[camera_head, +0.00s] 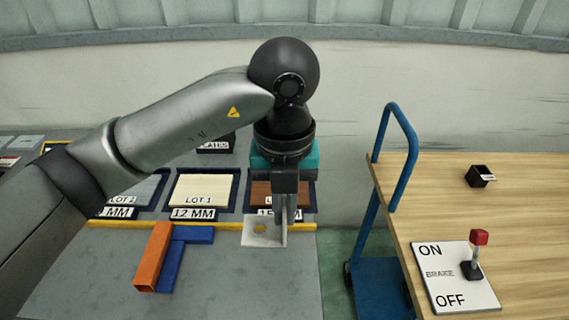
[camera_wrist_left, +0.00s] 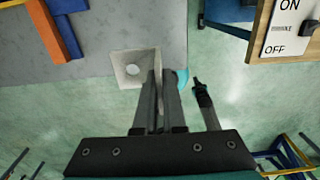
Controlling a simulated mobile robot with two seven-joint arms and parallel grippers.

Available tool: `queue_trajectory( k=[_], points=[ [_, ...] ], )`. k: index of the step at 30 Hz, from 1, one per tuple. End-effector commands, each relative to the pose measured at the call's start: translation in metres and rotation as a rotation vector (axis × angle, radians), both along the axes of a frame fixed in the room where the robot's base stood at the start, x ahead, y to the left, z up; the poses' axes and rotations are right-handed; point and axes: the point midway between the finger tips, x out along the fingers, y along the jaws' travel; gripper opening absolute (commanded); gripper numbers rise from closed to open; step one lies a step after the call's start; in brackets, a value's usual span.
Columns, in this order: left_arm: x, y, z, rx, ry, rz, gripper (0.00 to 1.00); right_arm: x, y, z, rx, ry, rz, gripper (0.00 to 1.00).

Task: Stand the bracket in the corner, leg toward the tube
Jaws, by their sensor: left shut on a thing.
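The bracket (camera_head: 259,231) is a pale metal angle piece with a round hole in one plate. My left gripper (camera_head: 284,222) is shut on its upright plate and holds it near the front right of the grey bench. The holed plate points left, and it also shows in the left wrist view (camera_wrist_left: 131,66). An orange tube (camera_head: 152,258) lies on the bench to the left. A blue piece (camera_head: 172,264) lies against its right side, with an arm reaching right, so an open inner corner faces the bracket. I cannot tell whether the bracket touches the bench.
Trays marked LOT 1 (camera_head: 203,172) and LOT 2 stand behind a yellow edge strip (camera_head: 328,226). A wooden-topped cart (camera_head: 530,220) with a blue handle (camera_head: 403,130) and a brake lever stands at right. Bare bench (camera_head: 235,290) lies between tubes and bracket.

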Motion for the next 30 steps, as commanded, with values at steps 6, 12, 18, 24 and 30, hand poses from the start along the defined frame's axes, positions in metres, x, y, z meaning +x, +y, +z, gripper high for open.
queue_trajectory(
  k=[6, 12, 18, 24, 30],
  points=[
    [0.001, 0.003, 0.001, -0.001, 0.0, -0.056, 0.0, -0.001, 0.0, 0.0, 0.0, 0.001, 0.0, 0.0],
    [0.002, 0.015, -0.001, -0.003, 0.0, -0.277, 0.0, -0.001, 0.0, 0.0, 0.001, 0.001, 0.0, 0.0],
    [0.003, 0.03, -0.004, -0.006, 0.0, -0.565, 0.0, -0.001, 0.001, 0.0, 0.001, 0.001, 0.0, 0.0],
    [0.003, 0.044, -0.006, -0.008, -0.002, -0.853, 0.0, -0.001, 0.001, 0.0, 0.001, 0.001, 0.0, 0.0],
    [0.003, 0.059, -0.008, -0.007, -0.003, -1.141, 0.0, -0.001, 0.001, 0.0, 0.002, 0.001, 0.0, 0.0]
  ],
)
